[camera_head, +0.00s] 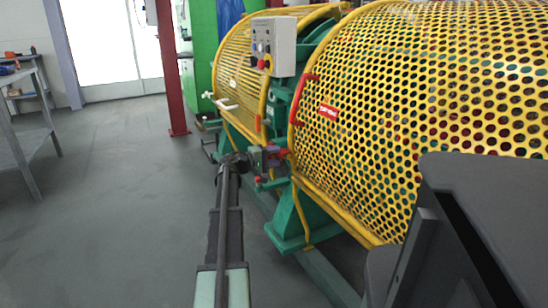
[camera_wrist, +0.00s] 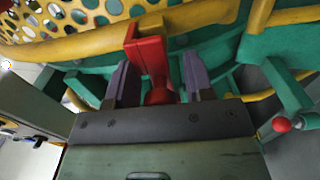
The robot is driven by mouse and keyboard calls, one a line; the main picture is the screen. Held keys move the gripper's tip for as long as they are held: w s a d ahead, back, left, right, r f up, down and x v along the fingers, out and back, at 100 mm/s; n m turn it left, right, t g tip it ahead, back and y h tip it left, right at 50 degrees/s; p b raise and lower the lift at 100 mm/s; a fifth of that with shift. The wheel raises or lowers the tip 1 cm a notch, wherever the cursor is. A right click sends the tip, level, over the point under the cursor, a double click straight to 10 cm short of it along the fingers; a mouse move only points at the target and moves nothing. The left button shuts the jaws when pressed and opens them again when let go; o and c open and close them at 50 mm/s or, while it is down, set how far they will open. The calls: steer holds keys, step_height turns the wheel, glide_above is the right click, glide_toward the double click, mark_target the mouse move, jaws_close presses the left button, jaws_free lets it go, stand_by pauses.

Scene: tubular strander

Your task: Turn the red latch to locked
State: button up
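The red latch (camera_wrist: 151,57) is in the middle of the wrist view, in front of a yellow rail. It has an upright plate-like part and a rounded red part lower down. My gripper (camera_wrist: 157,76) has its two purple-grey fingers on either side of the latch, with narrow gaps showing, so it looks open around it. In the head view my gripper (camera_head: 272,157) is at the green frame by the lower edge of the yellow guard. The latch (camera_head: 284,152) shows only as a small red patch there, partly hidden by the gripper.
Perforated yellow guards (camera_head: 430,75) stand close behind, with a red handle (camera_head: 300,98). A grey control box (camera_head: 274,45) is above. A red-knobbed lever (camera_wrist: 282,124) is right of my gripper in the wrist view. The floor (camera_head: 120,200) to the left is clear.

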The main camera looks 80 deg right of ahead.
steer(key=shift+o, duration=0.4)
steer(key=v, duration=1)
steer(key=shift+w+a, duration=0.25)
steer(key=shift+w, duration=0.1)
